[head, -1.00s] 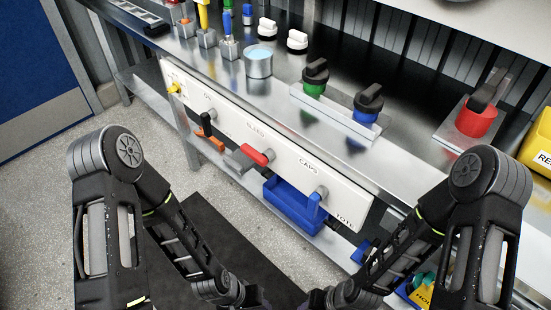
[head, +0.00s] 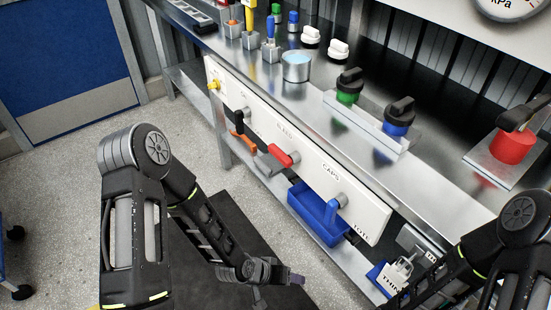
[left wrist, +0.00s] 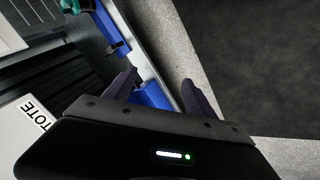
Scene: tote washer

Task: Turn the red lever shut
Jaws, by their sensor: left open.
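The red lever (head: 281,155) sits on the white front panel (head: 312,173) of the bench. Its red handle points up and left from a grey pivot, and a dark grey piece lies just left of it. My left gripper (head: 296,279) is low in front of the panel, well below the red lever and apart from it. In the left wrist view its two dark fingers (left wrist: 158,88) are spread with nothing held between them; the red lever does not show there. My right gripper is out of the head view; only its arm shows at lower right.
A blue bin (head: 308,222) is under the panel. Valves and a metal cup (head: 296,67) stand on the bench. Floor left of the bench is open.

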